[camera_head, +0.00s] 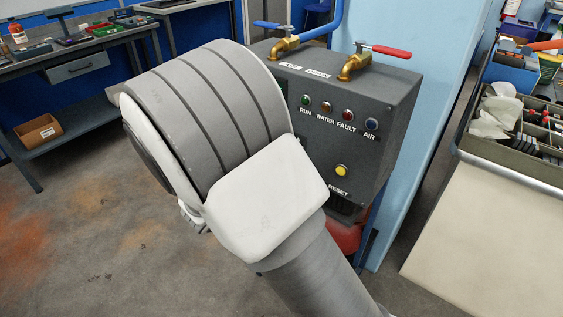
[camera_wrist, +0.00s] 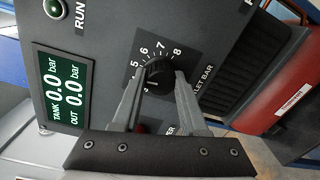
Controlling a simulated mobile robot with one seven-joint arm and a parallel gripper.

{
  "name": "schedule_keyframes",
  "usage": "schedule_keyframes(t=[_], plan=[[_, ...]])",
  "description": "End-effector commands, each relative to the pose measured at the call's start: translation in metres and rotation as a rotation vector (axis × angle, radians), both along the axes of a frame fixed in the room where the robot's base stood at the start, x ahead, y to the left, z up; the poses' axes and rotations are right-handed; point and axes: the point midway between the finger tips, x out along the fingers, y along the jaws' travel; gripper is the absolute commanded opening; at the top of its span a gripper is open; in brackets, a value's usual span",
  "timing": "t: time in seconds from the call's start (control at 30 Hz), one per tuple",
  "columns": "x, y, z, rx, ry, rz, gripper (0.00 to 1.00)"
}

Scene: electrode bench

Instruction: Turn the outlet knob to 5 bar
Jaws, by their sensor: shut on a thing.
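The outlet knob (camera_wrist: 157,71) is a small black round knob on the dark panel in the wrist view, with a white number scale and part of the word OUTLET BAR beside it. My gripper (camera_wrist: 158,82) has its two grey fingers on either side of the knob, shut on it. The fingers hide part of the knob and the lower scale, so the pointer's setting is unclear. The green display (camera_wrist: 65,90) reads TANK 0.0 bar and OUT 0.0 bar. In the head view my arm hides the knob and gripper.
The dark control box (camera_head: 398,100) carries the RUN, WATER, FAULT and AIR lamps and a yellow RESET button (camera_head: 341,171). Brass valves with a blue lever (camera_head: 267,24) and a red lever (camera_head: 391,51) stand on top. A bench with trays (camera_head: 505,235) is at right.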

Motion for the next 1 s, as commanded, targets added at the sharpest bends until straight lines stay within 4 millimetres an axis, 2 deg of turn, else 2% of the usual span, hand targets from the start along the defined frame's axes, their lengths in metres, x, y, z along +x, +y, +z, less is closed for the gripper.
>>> schedule_keyframes(t=[0.3, 0.77, 0.8, 0.97, 1.0], plan=[[-0.0005, 0.0003, -0.0015, 0.078, -0.058, 0.001, 0.00], [-0.0005, 0.0005, -0.0005, 0.088, -0.066, 0.001, 0.00], [-0.0005, 0.0006, -0.0005, 0.088, -0.066, 0.001, 0.44], [-0.0004, 0.0005, -0.0004, 0.087, -0.066, 0.001, 0.73], [-0.0004, 0.0003, -0.0003, 0.087, -0.066, 0.001, 0.73]])
